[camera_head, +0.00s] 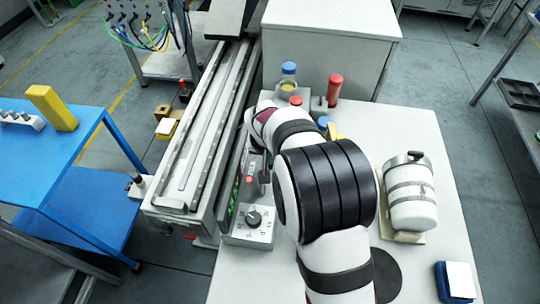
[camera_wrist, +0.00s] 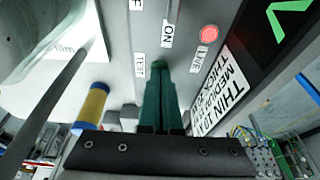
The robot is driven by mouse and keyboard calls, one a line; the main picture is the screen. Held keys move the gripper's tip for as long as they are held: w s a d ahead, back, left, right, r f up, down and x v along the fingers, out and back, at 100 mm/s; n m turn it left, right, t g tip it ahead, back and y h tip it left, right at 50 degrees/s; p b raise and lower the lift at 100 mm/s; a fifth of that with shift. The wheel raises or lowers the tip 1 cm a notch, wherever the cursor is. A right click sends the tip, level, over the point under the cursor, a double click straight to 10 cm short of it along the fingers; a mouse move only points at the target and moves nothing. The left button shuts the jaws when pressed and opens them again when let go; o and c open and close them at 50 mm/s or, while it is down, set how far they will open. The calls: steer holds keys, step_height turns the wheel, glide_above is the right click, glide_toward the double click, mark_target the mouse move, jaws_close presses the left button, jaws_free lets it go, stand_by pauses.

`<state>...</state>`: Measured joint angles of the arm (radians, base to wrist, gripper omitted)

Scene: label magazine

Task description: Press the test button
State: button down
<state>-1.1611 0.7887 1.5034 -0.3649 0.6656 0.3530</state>
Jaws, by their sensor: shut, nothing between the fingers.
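In the wrist view my gripper (camera_wrist: 160,72) is shut and empty, its two dark green fingers side by side and pointing at a grey control panel (camera_wrist: 178,14). The fingertips are beside a white TEST label (camera_wrist: 139,63), between it and the LIVE label (camera_wrist: 197,61). A brighter green spot shows right at the tips; I cannot tell whether it is a button or part of the fingers. The test button is not clearly visible, and contact cannot be told.
The panel also bears an ON label (camera_wrist: 167,32), a red lamp (camera_wrist: 209,34) and a black display with a green arrow (camera_wrist: 287,18). A box with a knob (camera_head: 254,217) stands in front.

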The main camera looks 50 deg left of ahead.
steer(key=shift+s+d+f, duration=0.1)
steer(key=shift+d+f, duration=0.25)
steer(key=shift+f, duration=0.2)
steer(key=shift+r, duration=0.1)
steer(key=r, duration=0.4)
steer(key=shift+a+r, duration=0.25)
steer(key=shift+r, duration=0.15)
steer(key=v, duration=0.9)
steer(key=shift+r, duration=0.4)
